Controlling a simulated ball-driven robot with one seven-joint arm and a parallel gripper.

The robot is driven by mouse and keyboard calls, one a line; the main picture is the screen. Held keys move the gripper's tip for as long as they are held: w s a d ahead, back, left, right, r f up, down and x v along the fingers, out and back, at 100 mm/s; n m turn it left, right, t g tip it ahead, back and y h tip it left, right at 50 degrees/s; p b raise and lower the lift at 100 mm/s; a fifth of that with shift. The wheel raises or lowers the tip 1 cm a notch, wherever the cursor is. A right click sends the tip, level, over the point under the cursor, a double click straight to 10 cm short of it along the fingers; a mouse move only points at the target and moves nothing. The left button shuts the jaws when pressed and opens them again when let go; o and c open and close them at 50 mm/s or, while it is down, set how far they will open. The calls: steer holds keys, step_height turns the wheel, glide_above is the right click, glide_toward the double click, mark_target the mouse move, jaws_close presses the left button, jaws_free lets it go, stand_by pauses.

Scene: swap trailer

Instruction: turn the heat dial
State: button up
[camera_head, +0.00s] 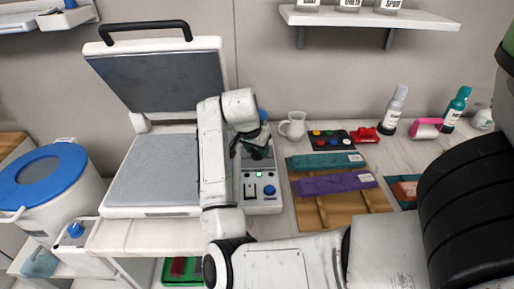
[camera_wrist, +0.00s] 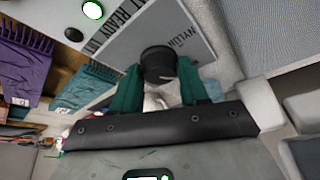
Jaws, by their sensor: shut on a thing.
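The heat press (camera_head: 150,172) stands open on the counter, its lid tilted up at the back. Its control panel (camera_head: 262,206) is to the right of the grey plate. A black round dial (camera_wrist: 158,62) shows in the wrist view, on a grey label plate (camera_wrist: 130,45) with printed words such as "NYLON". My gripper (camera_wrist: 160,78) has its green fingers on both sides of the dial and is shut on it. In the head view my gripper (camera_head: 254,143) is over the far part of the panel and mostly hides the dial.
A white mug (camera_head: 293,126) stands behind. Teal (camera_head: 325,161) and purple (camera_head: 335,183) squeegee-like pieces lie to the right. A blue-lidded bucket (camera_head: 45,180) is at left.

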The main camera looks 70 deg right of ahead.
steer(key=shift+w+m, duration=0.1)
steer(key=shift+m, duration=0.5)
steer(key=shift+g, duration=0.3)
steer(key=o, duration=1)
steer(key=shift+r, duration=0.1)
steer(key=v, duration=1)
steer(key=shift+r, duration=0.25)
